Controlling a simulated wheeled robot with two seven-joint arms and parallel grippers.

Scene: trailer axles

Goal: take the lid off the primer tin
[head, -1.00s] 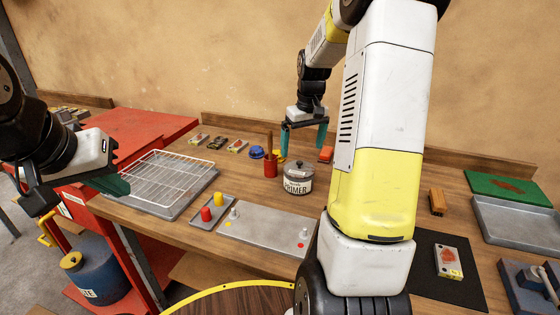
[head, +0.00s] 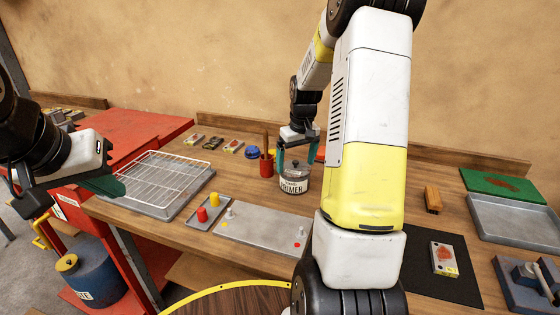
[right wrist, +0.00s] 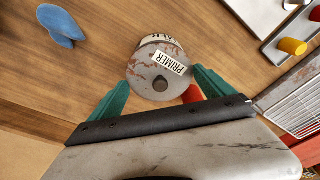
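The primer tin (head: 294,183) is a grey metal tin with a PRIMER label, standing upright on the bench. In the right wrist view my right gripper (right wrist: 158,88) is open around the lid's near part, with gaps to the knob. My left gripper (head: 110,184) hangs at the left, away from the tin; its finger spacing is unclear.
A red cup with a brown handle (head: 266,164) stands close left of the tin, with a blue object (head: 252,152) behind it. A grey plate with pegs (head: 262,224) lies in front. A wire rack tray (head: 165,180) is further left.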

